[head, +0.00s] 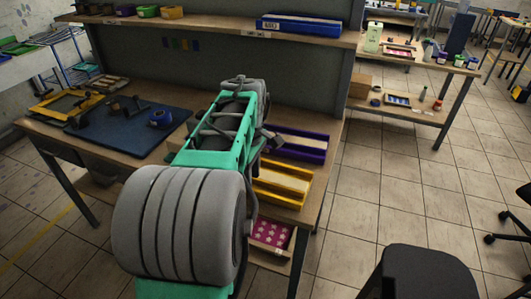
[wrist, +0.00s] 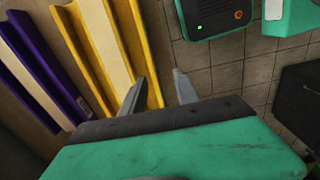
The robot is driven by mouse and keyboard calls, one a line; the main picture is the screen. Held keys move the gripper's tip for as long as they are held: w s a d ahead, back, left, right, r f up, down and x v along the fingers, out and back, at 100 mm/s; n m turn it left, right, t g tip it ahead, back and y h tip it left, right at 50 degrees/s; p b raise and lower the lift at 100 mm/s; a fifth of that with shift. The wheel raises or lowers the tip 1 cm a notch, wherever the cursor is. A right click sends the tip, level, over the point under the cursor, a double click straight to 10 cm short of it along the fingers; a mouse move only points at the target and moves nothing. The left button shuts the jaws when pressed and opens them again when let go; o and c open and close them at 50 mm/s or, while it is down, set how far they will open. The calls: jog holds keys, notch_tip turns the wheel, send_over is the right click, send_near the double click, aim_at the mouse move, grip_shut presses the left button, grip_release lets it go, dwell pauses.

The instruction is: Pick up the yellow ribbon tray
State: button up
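The yellow ribbon tray (head: 281,197) lies on the right end of the workbench, near its front edge, with a pale strip along its middle. In the wrist view the tray (wrist: 146,50) runs up from the fingers. My gripper (wrist: 158,90) is open and empty. I cannot tell whether either finger touches the tray. In the head view my arm hides the gripper.
A purple tray (head: 292,155) lies just behind the yellow one, and it also shows in the wrist view (wrist: 28,62). A pink star-patterned item (head: 270,234) sits on the lower shelf. A blue mat (head: 125,130) covers the bench's left part. A dark chair (head: 420,268) stands at lower right.

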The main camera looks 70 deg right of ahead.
aim_at(264, 192)
jog(key=s, duration=0.2)
jog(key=s+d, duration=0.1)
jog(key=shift+s+r, duration=0.2)
jog(key=shift+r, duration=0.05)
notch_tip(264, 192, down, 7)
jog(key=shift+w+d+f+p, duration=0.1)
jog(key=shift+p, duration=0.4)
grip_shut()
dwell(0.7)
